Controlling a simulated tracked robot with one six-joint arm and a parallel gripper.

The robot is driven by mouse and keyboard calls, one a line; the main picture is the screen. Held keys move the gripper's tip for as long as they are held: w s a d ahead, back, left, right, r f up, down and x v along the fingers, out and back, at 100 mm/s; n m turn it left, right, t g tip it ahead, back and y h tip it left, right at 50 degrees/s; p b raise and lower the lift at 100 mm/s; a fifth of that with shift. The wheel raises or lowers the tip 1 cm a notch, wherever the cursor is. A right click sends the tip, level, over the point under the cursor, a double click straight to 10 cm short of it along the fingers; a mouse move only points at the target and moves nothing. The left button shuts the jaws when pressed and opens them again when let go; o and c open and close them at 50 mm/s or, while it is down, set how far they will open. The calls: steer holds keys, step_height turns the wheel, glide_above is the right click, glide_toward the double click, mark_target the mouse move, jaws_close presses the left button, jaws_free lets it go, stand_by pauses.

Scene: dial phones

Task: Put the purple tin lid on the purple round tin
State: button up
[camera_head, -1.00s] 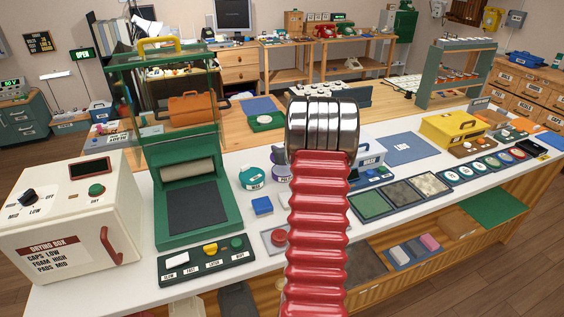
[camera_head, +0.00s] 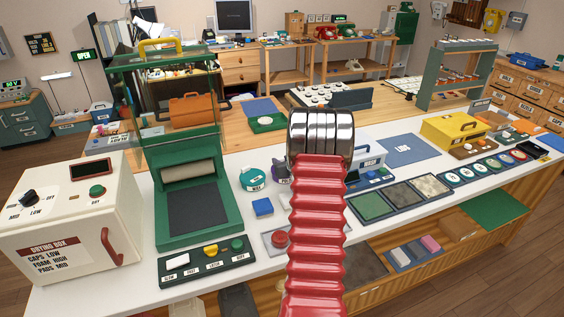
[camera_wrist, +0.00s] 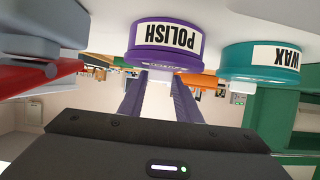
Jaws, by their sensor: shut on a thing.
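The purple round tin (camera_wrist: 165,38), labelled POLISH, appears upside down in the wrist view; in the head view it is mostly hidden behind my arm (camera_head: 284,174). The purple tin lid (camera_wrist: 163,59) is a darker band against the tin's top rim; I cannot tell whether it is fully seated. My gripper (camera_wrist: 158,82) is at the lid, its two fingers shut on a pale piece at the lid's middle, apparently its knob. In the head view my arm hides the gripper's tips.
A teal WAX tin (camera_wrist: 262,60) stands close beside the purple tin, also in the head view (camera_head: 251,179). A blue block (camera_head: 262,206) lies in front of it. A green press-like frame (camera_head: 190,235) stands left, and a blue-and-white case (camera_head: 369,157) right.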

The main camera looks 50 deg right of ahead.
steer(key=o, duration=1)
steer(key=shift+f, duration=0.1)
steer(key=shift+s, duration=0.1)
steer(key=shift+s+a+r, duration=0.1)
steer(key=shift+s+r, duration=0.1)
steer(key=shift+r, duration=0.05)
steer(key=v, duration=1.1)
steer(key=shift+s+a, duration=0.1)
steer(key=shift+s, duration=0.05)
